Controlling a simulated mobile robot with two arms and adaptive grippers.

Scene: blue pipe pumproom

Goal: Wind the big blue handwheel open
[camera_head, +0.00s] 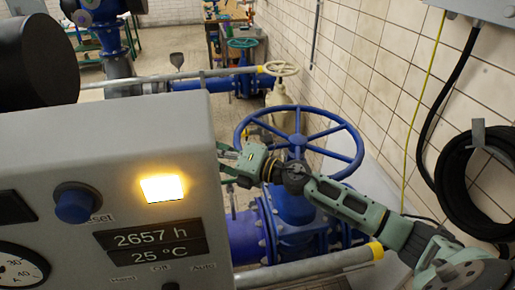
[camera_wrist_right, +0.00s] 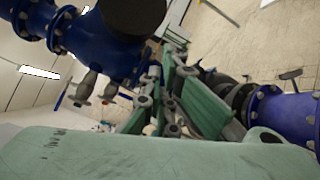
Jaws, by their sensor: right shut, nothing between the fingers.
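The big blue handwheel (camera_head: 298,141) lies roughly level on top of a blue valve (camera_head: 291,205) in the middle of the head view. My green right arm comes in from the right across the wheel's near side. My right gripper (camera_head: 228,162) is at the wheel's near-left rim, pointing left, shut with nothing in it. Its body hides part of the near rim, and I cannot tell whether it touches. In the right wrist view, the green linkages of the right gripper (camera_wrist_right: 163,80) come together in front of blue pipework. My left gripper is not in view.
A grey control panel (camera_head: 110,170) with a lit yellow lamp fills the near left, close to the gripper. A tiled wall with a coiled black hose (camera_head: 455,190) is at right. A grey pipe (camera_head: 310,268) runs in front of the valve.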

